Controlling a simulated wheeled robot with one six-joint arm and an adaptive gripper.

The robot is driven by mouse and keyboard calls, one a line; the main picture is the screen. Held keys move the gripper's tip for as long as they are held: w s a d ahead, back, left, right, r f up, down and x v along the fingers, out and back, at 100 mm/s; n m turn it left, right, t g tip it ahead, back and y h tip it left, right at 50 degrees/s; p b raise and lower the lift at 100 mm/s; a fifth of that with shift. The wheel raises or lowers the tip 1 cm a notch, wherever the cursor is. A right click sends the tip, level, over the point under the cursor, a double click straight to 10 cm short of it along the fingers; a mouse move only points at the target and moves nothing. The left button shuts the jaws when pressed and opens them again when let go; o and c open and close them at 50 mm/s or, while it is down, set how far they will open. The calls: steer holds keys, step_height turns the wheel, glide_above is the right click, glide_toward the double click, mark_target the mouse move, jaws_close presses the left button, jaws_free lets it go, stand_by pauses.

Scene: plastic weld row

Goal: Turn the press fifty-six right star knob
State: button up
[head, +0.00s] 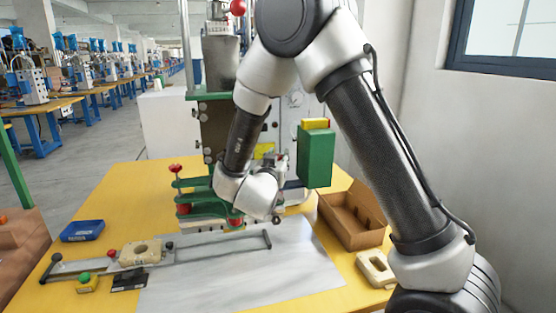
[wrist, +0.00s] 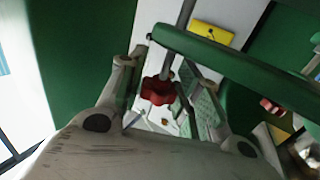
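A red star knob (wrist: 158,90) on a grey rod shows in the wrist view, below a green bar. My gripper (wrist: 164,80) has one finger on each side of this knob. The fingers stand apart, and I cannot tell whether either touches it. In the head view my arm reaches down in front of the green press (head: 215,125), and my wrist hides the gripper's fingers and the knob between them. Other red knobs show low on the press, at the left (head: 183,209) and beside my wrist (head: 235,222).
A green bar (wrist: 240,70) crosses close above the right finger, and a green panel (wrist: 85,45) fills the left. In the head view a green box (head: 314,157) hangs right of my wrist. A cardboard box (head: 352,238), a blue tray (head: 82,231) and a grey slide fixture (head: 215,250) occupy the yellow table.

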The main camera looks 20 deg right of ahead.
steer(key=c, duration=0.4)
steer(key=shift+n+t+y, duration=0.3)
steer(key=shift+n+y, duration=0.1)
steer(key=shift+y, duration=0.2)
steer(key=n+y, duration=0.2)
steer(key=y, duration=0.2)
steer(key=n+t+y, duration=0.1)
steer(key=n+y, duration=0.2)
steer(key=y, duration=0.1)
steer(key=shift+d, duration=0.1)
steer(key=shift+n+g+y, duration=0.6)
steer(key=shift+n+y, duration=1.6)
steer(key=shift+y, duration=1)
steer(key=shift+a, duration=0.2)
steer(key=o, duration=1)
steer(key=shift+o, duration=0.2)
